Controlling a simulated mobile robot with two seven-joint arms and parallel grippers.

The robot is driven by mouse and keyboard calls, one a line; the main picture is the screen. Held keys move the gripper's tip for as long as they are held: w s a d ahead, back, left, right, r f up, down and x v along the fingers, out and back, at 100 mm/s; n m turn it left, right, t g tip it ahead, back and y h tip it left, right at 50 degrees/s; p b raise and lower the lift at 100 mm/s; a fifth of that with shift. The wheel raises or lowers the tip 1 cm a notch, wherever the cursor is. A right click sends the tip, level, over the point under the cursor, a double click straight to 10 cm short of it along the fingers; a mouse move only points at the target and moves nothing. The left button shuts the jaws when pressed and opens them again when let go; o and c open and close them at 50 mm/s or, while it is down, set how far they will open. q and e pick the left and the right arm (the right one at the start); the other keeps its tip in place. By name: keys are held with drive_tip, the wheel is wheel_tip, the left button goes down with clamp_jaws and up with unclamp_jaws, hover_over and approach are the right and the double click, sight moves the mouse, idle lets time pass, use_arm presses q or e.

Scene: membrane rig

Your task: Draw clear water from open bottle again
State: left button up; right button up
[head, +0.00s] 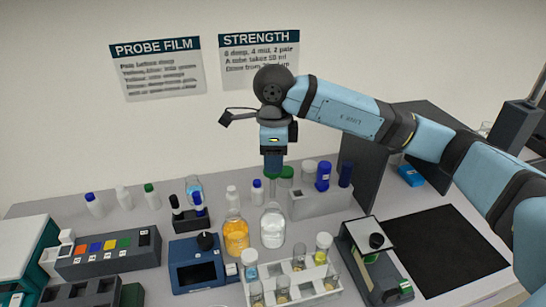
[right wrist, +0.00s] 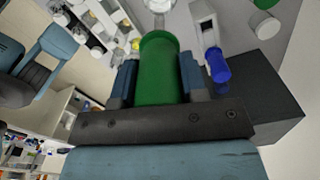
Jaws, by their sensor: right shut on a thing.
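My right gripper (head: 273,172) is shut on a green cylinder (right wrist: 160,68), likely the bulb of a dropper. The bottle is a round clear glass one with a narrow neck and no cap in view. A clear, thin part runs on from the green cylinder in the right wrist view; whether its tip is inside the neck I cannot tell. My left gripper is not in view.
An orange bottle (head: 236,236) stands close left of the clear one. A white rack (head: 318,287) with several vials is in front. A blue device (head: 196,264) is at front left, a grey block (head: 322,203) at right. A black mat (head: 445,250) lies clear at far right.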

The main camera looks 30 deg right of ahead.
sight(274, 197)
drive_tip(key=shift+f, duration=0.8)
wheel_tip(274, 197, down, 2)
drive_tip(key=shift+f+b, duration=0.2)
drive_tip(key=shift+b, duration=0.65)
wheel_tip(274, 197, down, 5)
drive_tip(key=b, duration=0.4)
drive_tip(key=shift+f+b, duration=0.25)
drive_tip(key=shift+b, duration=0.2)
drive_tip(key=shift+o, duration=1.4)
drive_tip(key=shift+c, duration=1.4)
drive_tip(key=shift+f, duration=0.15)
